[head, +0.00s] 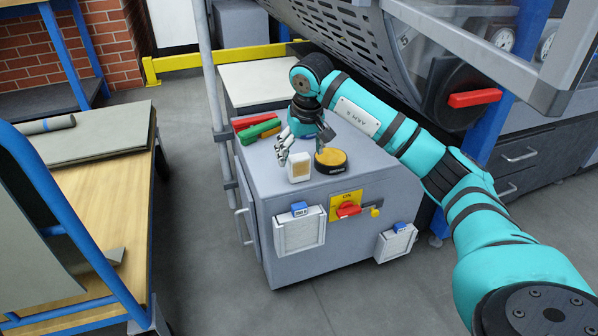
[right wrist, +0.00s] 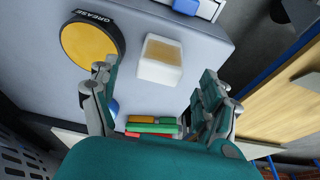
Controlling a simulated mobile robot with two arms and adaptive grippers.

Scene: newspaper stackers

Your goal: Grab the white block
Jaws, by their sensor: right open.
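The white block (head: 299,167), with a tan patch on its face, stands on top of the grey cabinet (head: 350,176) near its front. In the right wrist view the white block (right wrist: 160,62) is ahead of the fingers, roughly between their tips and a little beyond them. My right gripper (head: 298,150) is open and empty, above and just behind the block, pointing down at it. The fingers also show in the right wrist view (right wrist: 158,82), apart on both sides, with no visible contact. My left gripper is not in view.
A yellow-topped grease tin (head: 331,158) stands close to the right of the block. Red, green and yellow items (head: 258,129) lie at the cabinet's back left. A red switch (head: 348,210) sticks out on the front. A blue-framed cart (head: 110,225) stands left, with open floor between.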

